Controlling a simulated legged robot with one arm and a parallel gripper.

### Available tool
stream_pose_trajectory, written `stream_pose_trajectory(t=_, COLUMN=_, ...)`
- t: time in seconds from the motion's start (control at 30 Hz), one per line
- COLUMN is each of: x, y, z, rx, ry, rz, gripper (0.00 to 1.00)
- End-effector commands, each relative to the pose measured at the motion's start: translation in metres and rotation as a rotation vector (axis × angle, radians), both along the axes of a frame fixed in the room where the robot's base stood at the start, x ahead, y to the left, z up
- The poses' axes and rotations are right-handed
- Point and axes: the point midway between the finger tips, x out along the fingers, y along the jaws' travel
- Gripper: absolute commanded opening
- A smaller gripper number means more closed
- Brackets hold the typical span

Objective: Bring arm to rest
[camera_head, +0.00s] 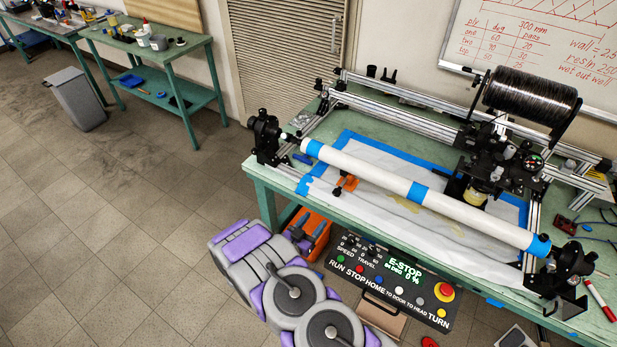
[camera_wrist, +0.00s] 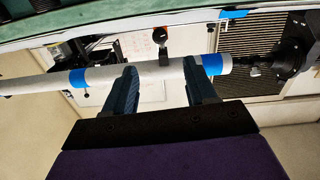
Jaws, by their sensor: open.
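My gripper (camera_wrist: 160,78) is open and empty in the wrist view, its two dark blue fingers spread wide. The fingertips overlap a white tube (camera_wrist: 45,84) with blue tape bands in that picture; how far apart they are is unclear. The white tube (camera_head: 380,178) lies across the winding frame between two black end holders (camera_head: 265,135) and (camera_head: 570,265).
A control panel (camera_head: 385,285) with a red stop button (camera_head: 444,292) and a display reading E-STOP sits by my arm. A black fibre spool (camera_head: 530,97) stands on the carriage. The green bench (camera_head: 262,180) has its edge just behind my arm. Floor at left is clear, with a grey bin (camera_head: 75,100).

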Motion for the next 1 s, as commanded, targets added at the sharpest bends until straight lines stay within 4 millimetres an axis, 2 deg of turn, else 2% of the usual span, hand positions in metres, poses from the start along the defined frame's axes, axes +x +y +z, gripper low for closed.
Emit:
stream_pose_trajectory(t=0.23, x=0.004, y=0.002, z=0.001, rx=0.024, ry=0.011, rz=0.004, gripper=0.56)
stream_pose_trajectory(t=0.47, x=0.035, y=0.021, z=0.015, rx=0.223, ry=0.118, rz=0.052, gripper=0.56)
stream_pose_trajectory(t=0.73, x=0.061, y=0.057, z=0.053, rx=0.487, ry=0.301, rz=0.177, gripper=0.56)
stream_pose_trajectory(t=0.83, x=0.063, y=0.069, z=0.073, rx=0.561, ry=0.367, rz=0.232, gripper=0.56)
stream_pose_trajectory(t=1.0, x=0.054, y=0.085, z=0.109, rx=0.666, ry=0.491, rz=0.329, gripper=0.56)
